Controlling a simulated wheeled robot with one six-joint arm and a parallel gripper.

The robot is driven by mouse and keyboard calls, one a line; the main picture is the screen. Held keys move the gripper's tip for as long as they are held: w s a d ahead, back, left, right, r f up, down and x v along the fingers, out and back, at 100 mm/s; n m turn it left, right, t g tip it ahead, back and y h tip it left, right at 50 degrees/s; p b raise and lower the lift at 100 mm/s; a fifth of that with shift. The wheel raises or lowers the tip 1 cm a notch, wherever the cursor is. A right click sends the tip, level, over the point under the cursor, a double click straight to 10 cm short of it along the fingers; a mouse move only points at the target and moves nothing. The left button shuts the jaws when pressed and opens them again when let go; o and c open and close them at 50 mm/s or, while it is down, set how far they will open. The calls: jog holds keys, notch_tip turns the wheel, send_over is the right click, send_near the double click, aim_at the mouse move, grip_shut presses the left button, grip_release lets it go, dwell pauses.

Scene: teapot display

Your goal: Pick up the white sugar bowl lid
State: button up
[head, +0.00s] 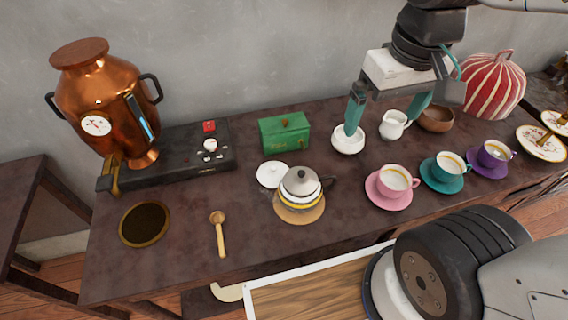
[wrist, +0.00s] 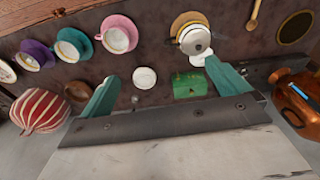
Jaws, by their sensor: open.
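A flat white round lid (head: 271,174) lies on the dark table, left of the teapot and in front of the green box. In the wrist view the white lid (wrist: 198,60) shows partly, beside the teapot and near the tip of the right finger. The white sugar bowl (head: 348,142) stands to the right; it also shows in the wrist view (wrist: 145,77). My gripper (head: 384,118) is open and empty, well to the right of the lid. Its left finger overlaps the sugar bowl in the head view; I cannot tell whether they touch. In the wrist view the fingers of my gripper (wrist: 160,70) are spread wide.
A teapot (head: 300,184) stands right beside the lid on a round mat. A green box (head: 285,134) is behind it. A white jug (head: 394,125), a brown bowl (head: 436,119) and pink (head: 391,184), teal and purple cups stand right. A wooden spoon (head: 219,234) lies left.

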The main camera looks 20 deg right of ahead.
jog(key=w+a+f+n, duration=0.2)
jog(key=w+a+f, duration=0.3)
jog(key=w, duration=0.4)
jog(key=n+g, duration=0.1)
jog(key=n, duration=0.1)
send_over(273, 166)
jog(key=f, duration=1.7)
jog(key=shift+s+d+f, duration=0.2)
jog(key=shift+s+f, duration=0.1)
jog(key=shift+f, duration=0.1)
jog(key=f, duration=0.8)
jog(key=shift+w+a+f, duration=0.15)
jog(key=shift+w+a, duration=0.05)
jog(key=shift+w, duration=0.05)
jog(key=c, duration=0.9)
jog(key=shift+o, duration=0.2)
